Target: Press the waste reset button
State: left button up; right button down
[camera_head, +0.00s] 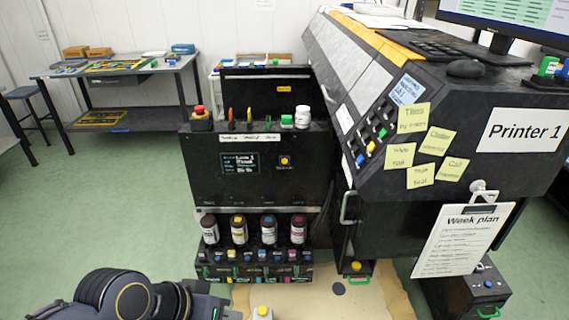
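A round yellow button (284,160) sits on the upright black front panel (220,187) of the ink unit, right of a small lit display (240,163). The small label under the button is too blurred to read, so I cannot confirm it as the waste reset button. Another yellow round top (356,266) shows on a low black box beside the unit. My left gripper (214,307) is low at the bottom edge, in front of and below the panel, apart from the button. Its fingertips are not clear, so I cannot tell its opening. My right gripper is out of view.
Several ink bottles (239,230) stand in a row below the panel. A red-topped knob (200,113) and a white bottle (302,116) are on its top. The large printer (450,130) blocks the right. A white block with a yellow top (262,313) is at the bottom edge.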

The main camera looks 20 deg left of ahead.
pick_arm(q)
grip_shut()
dwell(1.2)
